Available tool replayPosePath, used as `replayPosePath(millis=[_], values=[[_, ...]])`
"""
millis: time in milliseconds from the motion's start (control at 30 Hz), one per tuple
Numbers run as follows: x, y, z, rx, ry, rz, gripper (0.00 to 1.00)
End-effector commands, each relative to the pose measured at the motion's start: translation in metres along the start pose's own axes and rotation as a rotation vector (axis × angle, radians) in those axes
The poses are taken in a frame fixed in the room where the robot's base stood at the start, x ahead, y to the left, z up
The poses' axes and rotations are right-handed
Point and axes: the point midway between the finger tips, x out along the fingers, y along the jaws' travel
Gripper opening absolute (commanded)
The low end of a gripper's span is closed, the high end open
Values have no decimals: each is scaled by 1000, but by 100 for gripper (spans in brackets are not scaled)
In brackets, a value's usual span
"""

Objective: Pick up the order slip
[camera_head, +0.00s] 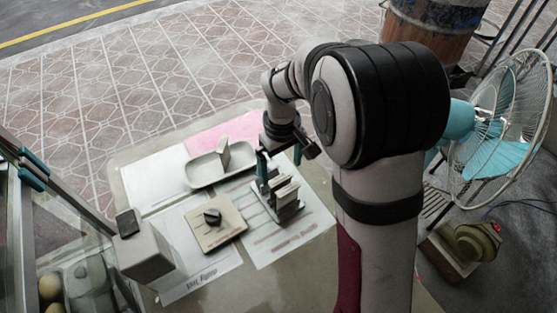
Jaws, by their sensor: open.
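My gripper (279,160) is open, its two teal-edged fingers pointing down above and just behind a small slotted rack (288,209). Pale, upright slip-like pieces (285,189) stand in the rack; I cannot tell which of them is the order slip. The gap between the fingers looks empty, but the view is small and partly blocked by my arm. I cannot tell whether the fingers touch anything.
A grey box with a dark top (143,250) stands further left. A pink sheet (222,132) lies behind the tray. A fan (500,135) stands at the right, off the table.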

Motion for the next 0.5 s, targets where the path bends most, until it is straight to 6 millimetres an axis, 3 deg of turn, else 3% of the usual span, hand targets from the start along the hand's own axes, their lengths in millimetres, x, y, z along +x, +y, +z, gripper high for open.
replayPosePath(millis=[400,500], values=[[70,-5,5,1,-2,0,100],[76,-5,4,2,0,0,100]])
